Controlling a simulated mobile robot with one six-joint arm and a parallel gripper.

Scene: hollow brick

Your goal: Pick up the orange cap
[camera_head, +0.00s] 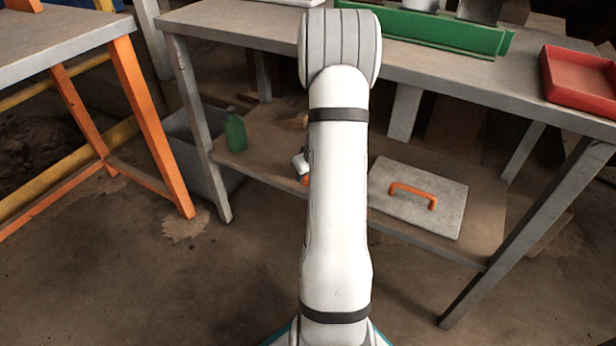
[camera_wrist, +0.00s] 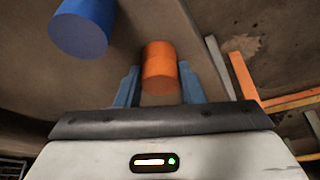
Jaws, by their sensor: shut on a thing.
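The orange cap (camera_wrist: 160,72) is a short orange cylinder, seen in the wrist view. My gripper (camera_wrist: 159,66) has its two blue fingers on either side of the cap and is shut on it. Whether the cap touches the surface behind it cannot be told. In the head view my white arm hides most of my gripper; a small orange patch (camera_head: 304,180) shows beside the arm over the lower shelf, and I cannot tell if it is the cap.
A blue cylinder (camera_wrist: 84,30) is up and left of the cap in the wrist view. The lower shelf (camera_head: 270,172) holds a green bottle (camera_head: 235,131) and a grey plate with an orange handle (camera_head: 450,209). Table legs (camera_head: 195,125) and the tabletop (camera_head: 250,22) surround the shelf.

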